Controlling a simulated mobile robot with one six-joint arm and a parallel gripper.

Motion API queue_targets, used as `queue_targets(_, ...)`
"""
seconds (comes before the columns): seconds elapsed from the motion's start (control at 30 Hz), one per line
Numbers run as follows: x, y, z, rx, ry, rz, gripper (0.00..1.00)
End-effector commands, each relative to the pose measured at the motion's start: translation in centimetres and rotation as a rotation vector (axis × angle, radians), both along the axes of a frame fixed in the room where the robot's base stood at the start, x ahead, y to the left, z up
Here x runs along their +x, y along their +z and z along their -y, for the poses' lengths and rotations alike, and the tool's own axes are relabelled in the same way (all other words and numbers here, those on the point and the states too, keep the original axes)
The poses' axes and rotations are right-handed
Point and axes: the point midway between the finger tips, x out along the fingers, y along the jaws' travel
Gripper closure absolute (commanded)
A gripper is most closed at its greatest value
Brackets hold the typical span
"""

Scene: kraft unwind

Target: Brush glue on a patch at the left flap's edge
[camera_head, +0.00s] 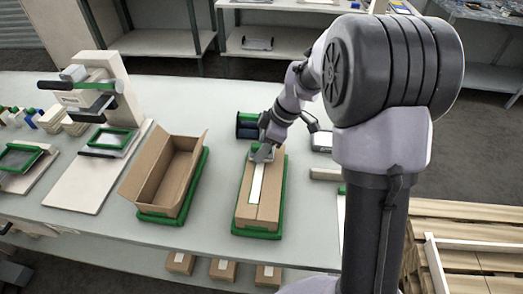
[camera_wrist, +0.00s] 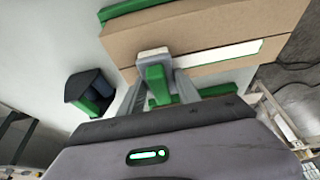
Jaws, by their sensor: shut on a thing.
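A closed cardboard box (camera_head: 268,212) lies in a green-rimmed tray (camera_head: 257,234) on the table. A white strip (camera_head: 254,190) runs along the seam between its top flaps. The box (camera_wrist: 200,28) and strip (camera_wrist: 222,52) also show in the wrist view. My gripper (camera_head: 262,153) is at the far end of the box. In the wrist view my gripper (camera_wrist: 160,90) is shut on a green-handled tool (camera_wrist: 155,82), apparently the brush. The tool's pale head (camera_wrist: 152,55) is over the strip's end; I cannot tell whether it touches. The jaws hide part of the tool.
An open cardboard box (camera_head: 152,185) stands in another green tray (camera_head: 160,218) to the left. A dark holder with green parts (camera_head: 247,126), also in the wrist view (camera_wrist: 90,92), stands beyond the closed box. A press-like stand (camera_head: 100,85) is at far left. Bare table lies between the trays.

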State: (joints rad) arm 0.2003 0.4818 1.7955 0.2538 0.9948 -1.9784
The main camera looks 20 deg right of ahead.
Motion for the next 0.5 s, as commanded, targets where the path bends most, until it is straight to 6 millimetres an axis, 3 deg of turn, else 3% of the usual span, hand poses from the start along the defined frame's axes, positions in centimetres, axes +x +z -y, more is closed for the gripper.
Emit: queue_targets(0.5,0.22,0.28,0.1,0.0,-0.001,0.0,0.93)
